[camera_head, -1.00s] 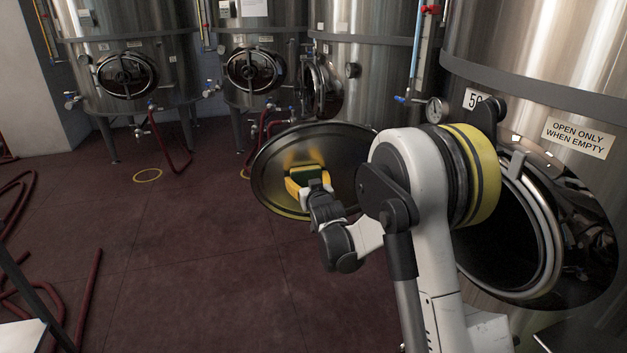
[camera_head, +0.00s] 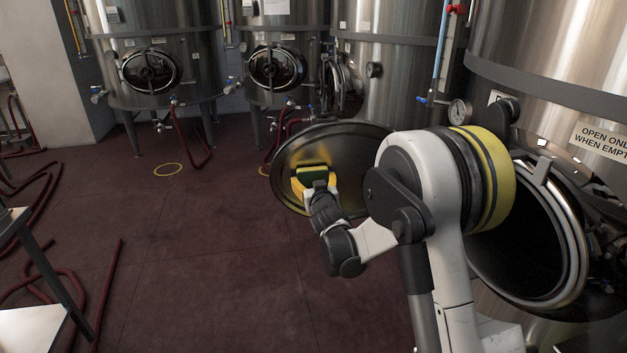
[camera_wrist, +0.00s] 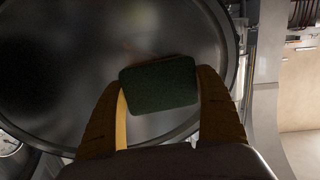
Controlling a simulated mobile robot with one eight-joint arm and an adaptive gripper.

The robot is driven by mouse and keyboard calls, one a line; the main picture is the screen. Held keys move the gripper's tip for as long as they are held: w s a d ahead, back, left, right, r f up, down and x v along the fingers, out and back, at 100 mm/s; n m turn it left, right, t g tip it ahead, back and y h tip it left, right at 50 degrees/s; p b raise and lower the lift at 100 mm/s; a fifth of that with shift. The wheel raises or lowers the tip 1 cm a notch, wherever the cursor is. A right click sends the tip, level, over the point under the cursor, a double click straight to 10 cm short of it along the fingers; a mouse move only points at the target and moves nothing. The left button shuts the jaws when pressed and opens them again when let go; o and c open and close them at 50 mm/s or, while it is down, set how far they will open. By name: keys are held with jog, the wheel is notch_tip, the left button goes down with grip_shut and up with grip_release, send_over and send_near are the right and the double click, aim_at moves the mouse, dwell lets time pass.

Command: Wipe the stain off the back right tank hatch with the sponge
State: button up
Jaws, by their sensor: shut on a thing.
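My gripper (camera_head: 316,186) is shut on the sponge (camera_head: 313,173), which has a dark green face and a yellow body. The sponge is held in front of the open round metal hatch door (camera_head: 352,160) of the near right tank, left of its middle. In the wrist view my gripper (camera_wrist: 160,100) has one finger on each side of the sponge (camera_wrist: 160,84), with the hatch door (camera_wrist: 70,60) behind. I cannot tell whether sponge and door touch. A faint brownish streak shows just above the sponge; I cannot tell stain from reflection.
The tank's open hatch ring (camera_head: 575,230) is at the right, below a label (camera_head: 603,142). A pressure gauge (camera_head: 460,112) sits above my arm. More tanks (camera_head: 150,60) stand behind. Red hoses (camera_head: 105,290) and a metal table (camera_head: 30,330) are at the left. The middle floor is clear.

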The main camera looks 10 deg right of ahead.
jog(key=shift+s+a, duration=0.2)
jog(key=shift+s, duration=2.45)
jog(key=shift+s, duration=0.1)
jog(key=s, duration=0.2)
jog(key=shift+s+a, duration=0.1)
jog(key=shift+s, duration=0.3)
